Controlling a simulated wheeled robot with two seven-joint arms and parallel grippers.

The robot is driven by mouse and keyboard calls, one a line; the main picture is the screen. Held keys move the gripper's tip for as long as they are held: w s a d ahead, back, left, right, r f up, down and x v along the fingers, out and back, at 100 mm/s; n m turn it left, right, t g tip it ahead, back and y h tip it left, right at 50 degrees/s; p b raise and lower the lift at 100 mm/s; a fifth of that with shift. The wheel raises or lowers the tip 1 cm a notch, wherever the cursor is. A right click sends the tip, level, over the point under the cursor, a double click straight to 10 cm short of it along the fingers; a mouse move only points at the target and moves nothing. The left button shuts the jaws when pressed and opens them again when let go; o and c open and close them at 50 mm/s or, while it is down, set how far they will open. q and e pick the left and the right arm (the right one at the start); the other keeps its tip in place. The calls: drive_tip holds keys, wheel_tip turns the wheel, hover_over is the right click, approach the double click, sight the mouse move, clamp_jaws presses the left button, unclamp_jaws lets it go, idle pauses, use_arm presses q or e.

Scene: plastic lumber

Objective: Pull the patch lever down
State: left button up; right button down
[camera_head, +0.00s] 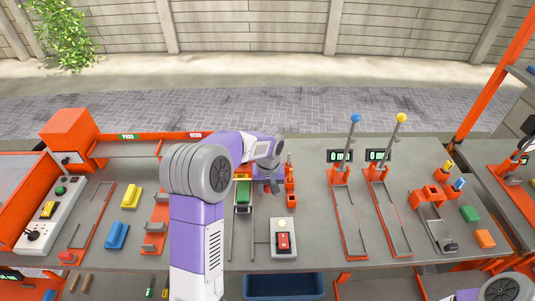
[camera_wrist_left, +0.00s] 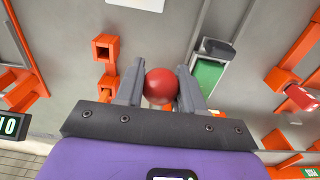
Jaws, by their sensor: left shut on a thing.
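In the left wrist view a round red knob (camera_wrist_left: 161,86) sits between the two grey fingers of my left gripper (camera_wrist_left: 157,78), which is shut on it. I take it as the patch lever's knob; no label on it is readable. In the head view my left gripper (camera_head: 270,186) is over the middle of the bench, beside small orange brackets (camera_head: 291,184). The red knob is hidden there by my gripper and wrist, and the lever's shaft cannot be made out. My right gripper is out of view.
A grey box with a red switch (camera_head: 283,241) stands nearer. Tall levers with a blue knob (camera_head: 355,118) and a yellow knob (camera_head: 401,117) rise to the right.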

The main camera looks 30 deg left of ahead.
use_arm(q)
drive_tip(key=shift+w+a+r+p, duration=0.1)
drive_tip(key=shift+r+p, duration=0.85)
drive_tip(key=shift+r, duration=0.2)
drive_tip(key=shift+w+a+r+p, duration=0.15)
drive_tip(key=shift+r+p, duration=0.8)
drive_tip(key=shift+r, duration=0.25)
drive_tip(key=shift+w+a+r+p, duration=0.1)
drive_tip(key=shift+r+p, duration=0.85)
drive_tip(key=shift+r, duration=0.2)
drive_tip(key=r+p, duration=0.3)
drive_tip(key=shift+w+a+r, duration=0.2)
drive_tip(key=shift+w+r, duration=0.05)
drive_tip(key=shift+w, duration=0.15)
drive_tip(key=o, duration=1)
drive_tip(key=shift+s+d, duration=0.1)
drive_tip(key=shift+s, duration=0.05)
drive_tip(key=shift+o, duration=0.2)
wheel_tip(320, 180, up, 6)
drive_tip(key=p, duration=0.5)
